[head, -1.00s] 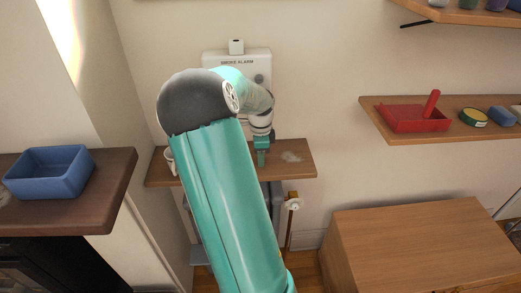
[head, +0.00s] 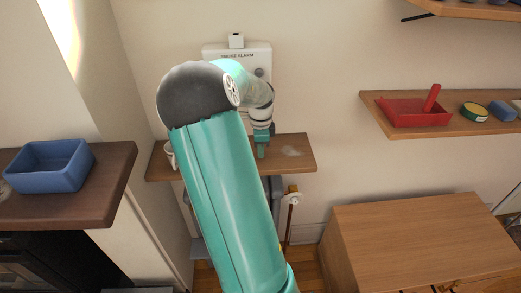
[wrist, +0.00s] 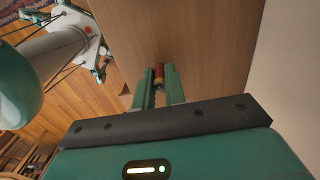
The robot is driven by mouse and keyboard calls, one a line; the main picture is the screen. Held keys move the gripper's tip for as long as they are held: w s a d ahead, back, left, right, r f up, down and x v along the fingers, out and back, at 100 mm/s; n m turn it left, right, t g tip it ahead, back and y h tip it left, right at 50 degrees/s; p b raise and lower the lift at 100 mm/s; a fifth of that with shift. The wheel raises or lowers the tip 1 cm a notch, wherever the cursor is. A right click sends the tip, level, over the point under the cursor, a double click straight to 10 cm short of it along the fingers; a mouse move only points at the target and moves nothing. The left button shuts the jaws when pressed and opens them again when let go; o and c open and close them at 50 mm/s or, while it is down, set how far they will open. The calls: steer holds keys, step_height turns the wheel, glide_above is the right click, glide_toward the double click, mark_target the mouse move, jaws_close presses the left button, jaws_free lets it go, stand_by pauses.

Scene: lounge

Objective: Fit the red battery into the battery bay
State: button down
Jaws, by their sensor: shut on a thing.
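The red battery (wrist: 159,72) shows in the wrist view between the two green fingers of my gripper (wrist: 160,86), which is shut on it. A paler band shows at its near end. In the head view my gripper (head: 261,148) is low in front of the wall, over the small wooden shelf. The battery cannot be made out there. A white smoke alarm unit (head: 226,51) is on the wall above this shelf, partly hidden by my arm. I cannot make out the battery bay's opening.
The small shelf (head: 300,163) holds a white mug (head: 170,156) at its left and a pale patch at its right. A blue bin (head: 48,170) stands on the left ledge. A right shelf (head: 440,128) holds a red tray (head: 405,116). A wooden cabinet (head: 420,230) stands lower right.

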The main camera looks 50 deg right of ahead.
steer(key=shift+r, duration=2.15)
steer(key=shift+s+a, duration=0.1)
